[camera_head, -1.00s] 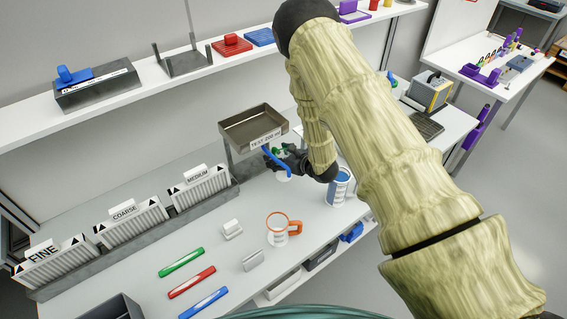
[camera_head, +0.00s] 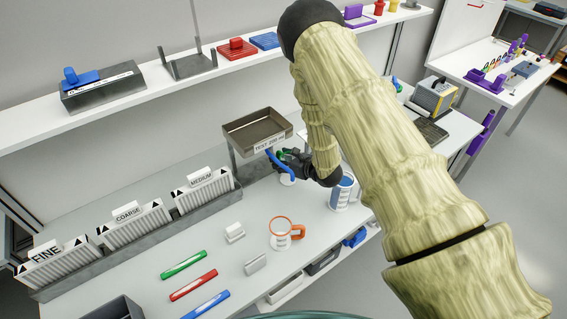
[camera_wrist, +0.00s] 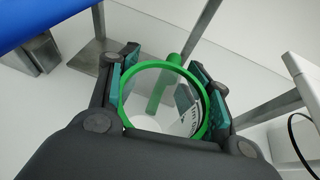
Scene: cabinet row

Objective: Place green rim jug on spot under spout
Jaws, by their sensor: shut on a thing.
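The green rim jug's green rim (camera_wrist: 166,65) shows in the wrist view, with its handle pointing up and its white inside below. My gripper (camera_wrist: 163,92) has its fingers on both sides of the jug and is shut on it. In the head view my gripper (camera_head: 290,160) is beside the blue spout (camera_head: 279,162) under the dispenser tray (camera_head: 256,129) labelled TEST 200 ml. The jug is mostly hidden there by the gripper and spout. In the wrist view a blue part (camera_wrist: 45,22) fills the upper left. I cannot tell whether the jug touches the surface; the spot is not clearly visible.
An orange-rimmed jug (camera_head: 280,235) stands in front, and a blue jug (camera_head: 342,192) stands right of the gripper. Sieve holders (camera_head: 133,228) line the left back. Coloured bars (camera_head: 193,284) and small white blocks (camera_head: 235,231) lie on the worktop. Thin metal legs (camera_wrist: 201,35) stand near the gripper.

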